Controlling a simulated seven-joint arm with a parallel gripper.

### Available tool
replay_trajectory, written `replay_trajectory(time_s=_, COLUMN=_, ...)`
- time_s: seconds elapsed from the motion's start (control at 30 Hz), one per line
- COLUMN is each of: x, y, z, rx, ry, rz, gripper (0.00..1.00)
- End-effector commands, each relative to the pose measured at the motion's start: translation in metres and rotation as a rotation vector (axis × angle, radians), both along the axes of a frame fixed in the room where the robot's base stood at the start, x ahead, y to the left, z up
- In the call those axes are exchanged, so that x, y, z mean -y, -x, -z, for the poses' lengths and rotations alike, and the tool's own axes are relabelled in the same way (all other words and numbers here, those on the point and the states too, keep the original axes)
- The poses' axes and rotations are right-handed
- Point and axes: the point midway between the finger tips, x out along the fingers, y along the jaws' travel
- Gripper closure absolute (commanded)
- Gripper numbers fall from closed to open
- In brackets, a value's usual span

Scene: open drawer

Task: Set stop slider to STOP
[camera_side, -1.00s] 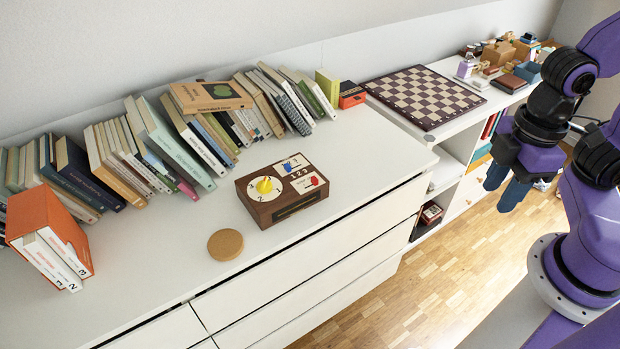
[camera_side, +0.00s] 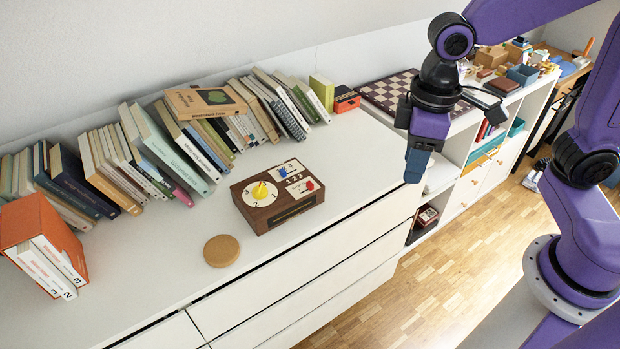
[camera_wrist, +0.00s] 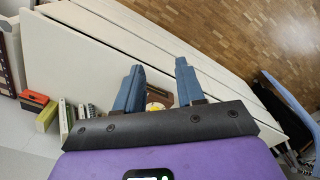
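A brown wooden box (camera_side: 268,221) sits on the white dresser top in the side view. Its top has a white dial with a yellow knob (camera_side: 261,190), a blue slider knob (camera_side: 283,172) and a red slider knob (camera_side: 309,185) on white panels. I cannot read which slider is marked STOP. My gripper (camera_side: 417,165) is in the air to the right of the box, clear of it, fingers downward. In the wrist view my gripper (camera_wrist: 159,66) has its two blue fingers apart with nothing held. The box (camera_wrist: 158,98) shows only partly between them, mostly hidden.
A round cork disc (camera_side: 221,251) lies in front of the box. Rows of books (camera_side: 175,140) stand along the wall behind it. A chessboard (camera_side: 388,94) lies at the back right, partly behind my arm. The dresser top right of the box is clear.

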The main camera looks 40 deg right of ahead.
Motion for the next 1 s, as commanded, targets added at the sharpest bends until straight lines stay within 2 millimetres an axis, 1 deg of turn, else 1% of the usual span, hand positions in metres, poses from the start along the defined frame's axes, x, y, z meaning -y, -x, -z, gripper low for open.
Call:
replay_trajectory(time_s=0.03, x=-0.011, y=-0.022, z=0.001, rx=-0.003, ry=0.003, rz=0.061, gripper=0.62)
replay_trajectory(time_s=0.17, x=-0.030, y=-0.078, z=0.004, rx=-0.008, ry=0.006, rz=0.223, gripper=0.62)
replay_trajectory(time_s=0.2, x=-0.035, y=-0.095, z=0.006, rx=-0.008, ry=0.007, rz=0.273, gripper=0.62)
replay_trajectory(time_s=0.27, x=-0.040, y=-0.121, z=0.010, rx=-0.010, ry=0.009, rz=0.347, gripper=0.62)
replay_trajectory(time_s=0.3, x=-0.042, y=-0.138, z=0.013, rx=-0.011, ry=0.009, rz=0.396, gripper=0.62)
replay_trajectory(time_s=0.37, x=-0.044, y=-0.161, z=0.018, rx=-0.014, ry=0.011, rz=0.466, gripper=0.62)
replay_trajectory(time_s=0.4, x=-0.045, y=-0.176, z=0.021, rx=-0.014, ry=0.010, rz=0.509, gripper=0.62)
replay_trajectory(time_s=0.5, x=-0.044, y=-0.207, z=0.030, rx=-0.015, ry=0.012, rz=0.601, gripper=0.62)
replay_trajectory(time_s=0.6, x=-0.042, y=-0.227, z=0.036, rx=-0.016, ry=0.011, rz=0.663, gripper=0.62)
replay_trajectory(time_s=0.7, x=-0.040, y=-0.237, z=0.039, rx=-0.016, ry=0.012, rz=0.698, gripper=0.62)
replay_trajectory(time_s=0.87, x=-0.039, y=-0.240, z=0.048, rx=-0.017, ry=0.012, rz=0.709, gripper=0.62)
replay_trajectory(time_s=1.0, x=-0.039, y=-0.239, z=0.067, rx=-0.019, ry=0.014, rz=0.707, gripper=0.62)
